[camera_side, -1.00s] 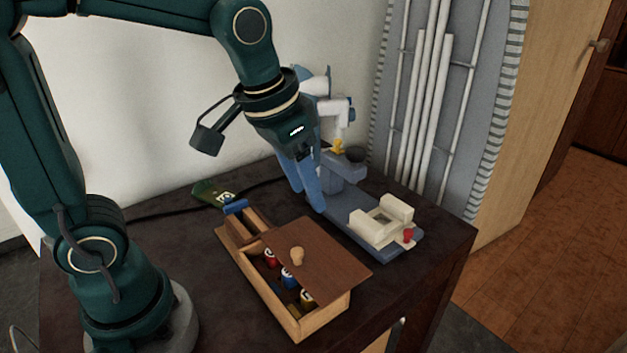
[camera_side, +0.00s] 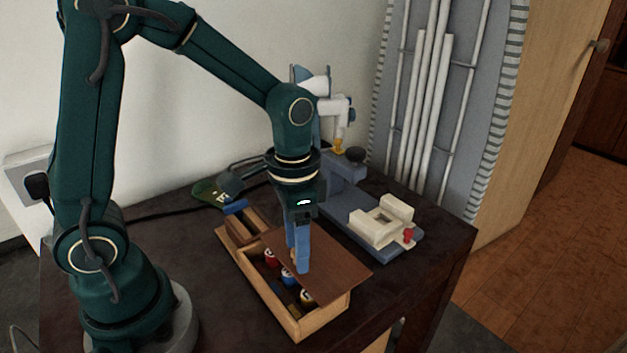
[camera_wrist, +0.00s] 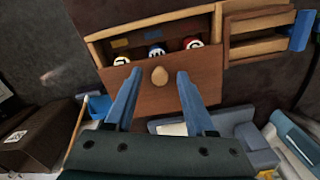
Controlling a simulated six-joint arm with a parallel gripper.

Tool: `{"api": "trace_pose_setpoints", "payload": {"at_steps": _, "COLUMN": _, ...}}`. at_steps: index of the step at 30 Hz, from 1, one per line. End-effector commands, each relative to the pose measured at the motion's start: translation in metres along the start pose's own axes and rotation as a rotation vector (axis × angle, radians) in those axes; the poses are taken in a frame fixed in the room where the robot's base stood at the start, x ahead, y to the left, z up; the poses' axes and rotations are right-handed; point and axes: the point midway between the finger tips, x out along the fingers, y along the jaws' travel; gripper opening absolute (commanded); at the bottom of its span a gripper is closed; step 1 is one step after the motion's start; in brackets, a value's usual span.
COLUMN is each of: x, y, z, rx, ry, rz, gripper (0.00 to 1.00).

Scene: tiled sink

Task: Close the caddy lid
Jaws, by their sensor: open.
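The wooden caddy (camera_side: 312,326) sits on the dark table with its brown lid (camera_side: 338,277) shifted off to one side, so part of the compartment is uncovered. Several coloured bottles or spools (camera_side: 288,277) show in the gap. My gripper (camera_side: 301,268) points down over the lid, its blue fingers open. In the wrist view my gripper (camera_wrist: 156,80) has one finger on each side of the round wooden knob (camera_wrist: 160,76) on the lid (camera_wrist: 165,97), with a gap on both sides. In the side view the fingers hide the knob.
A blue-grey machine with a cream block (camera_side: 384,222) stands just behind and right of the caddy. A small open side compartment with a blue piece (camera_side: 235,207) is at the caddy's far left end. A green item (camera_side: 207,194) lies behind it. The table front right is clear.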

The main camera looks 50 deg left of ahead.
Motion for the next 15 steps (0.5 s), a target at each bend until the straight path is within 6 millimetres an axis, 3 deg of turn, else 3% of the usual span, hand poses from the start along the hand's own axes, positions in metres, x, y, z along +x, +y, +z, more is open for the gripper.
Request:
{"api": "trace_pose_setpoints", "payload": {"at_steps": 4, "x": -0.0001, "y": 0.0000, "z": -0.0001, "rx": 0.000, "ry": 0.000, "rz": 0.000, "gripper": 0.55}}
{"api": "trace_pose_setpoints", "payload": {"at_steps": 5, "x": -0.0001, "y": 0.0000, "z": -0.0001, "rx": 0.000, "ry": 0.001, "rz": 0.000, "gripper": 0.51}}
{"api": "trace_pose_setpoints", "payload": {"at_steps": 9, "x": -0.0003, "y": 0.0000, "z": -0.0002, "rx": 0.000, "ry": 0.001, "rz": 0.000, "gripper": 0.00}}
{"api": "trace_pose_setpoints", "payload": {"at_steps": 15, "x": -0.0005, "y": -0.0002, "z": -0.0002, "rx": 0.000, "ry": 0.001, "rz": -0.001, "gripper": 0.00}}
